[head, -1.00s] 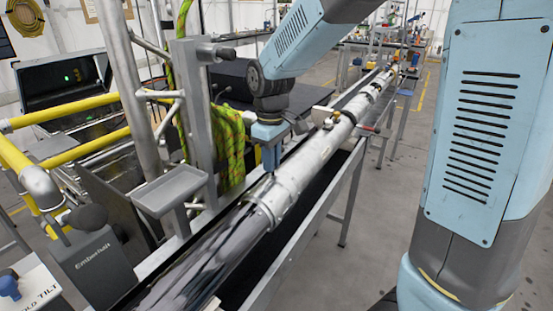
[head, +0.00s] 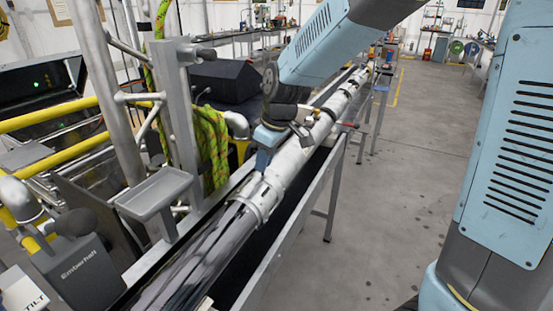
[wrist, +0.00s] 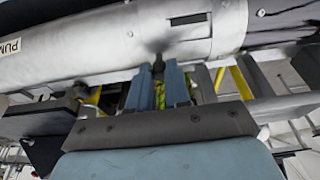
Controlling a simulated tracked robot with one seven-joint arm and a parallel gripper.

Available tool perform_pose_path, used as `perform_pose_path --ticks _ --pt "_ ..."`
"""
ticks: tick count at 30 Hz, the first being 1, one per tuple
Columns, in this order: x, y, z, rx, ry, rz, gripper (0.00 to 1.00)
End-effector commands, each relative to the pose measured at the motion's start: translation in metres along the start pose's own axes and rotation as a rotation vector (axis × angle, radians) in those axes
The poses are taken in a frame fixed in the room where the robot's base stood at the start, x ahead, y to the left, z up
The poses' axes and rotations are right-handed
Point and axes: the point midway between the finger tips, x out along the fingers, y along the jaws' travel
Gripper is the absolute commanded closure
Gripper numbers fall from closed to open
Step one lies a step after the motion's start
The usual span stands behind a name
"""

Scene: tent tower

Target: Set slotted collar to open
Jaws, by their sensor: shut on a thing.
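A long grey-white tube assembly lies along a bench in the head view. A light sleeve with a dark slot (wrist: 188,19), which looks like the slotted collar, shows on it in the wrist view. A raised pale ring (head: 262,194) sits near the glossy dark section of the tube. My gripper (head: 262,162) reaches down to the tube just beyond this ring. In the wrist view my gripper (wrist: 158,75) has its blue fingers closed around a small dark peg (wrist: 157,64) beside the sleeve. The peg's blurred dark end lies against the sleeve; its joint is unclear.
A grey post with a small tray (head: 154,192) stands left of the tube. A yellow-green rope (head: 207,155) hangs behind it. Yellow rails (head: 60,120) and a dark cabinet are at left. A red-handled lever (head: 347,125) projects farther along the tube. Open floor lies right.

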Motion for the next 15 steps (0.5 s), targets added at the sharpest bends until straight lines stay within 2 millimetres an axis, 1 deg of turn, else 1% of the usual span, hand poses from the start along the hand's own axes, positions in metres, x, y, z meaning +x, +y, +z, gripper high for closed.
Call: perform_pose_path --ticks 1,6,15 --pt "0.001 -0.005 0.005 -0.003 -0.009 -0.01 1.0" --pt "0.001 -0.004 0.019 0.0 -0.015 -0.012 1.0" --pt "0.002 -0.004 0.03 0.001 -0.019 -0.015 1.0"
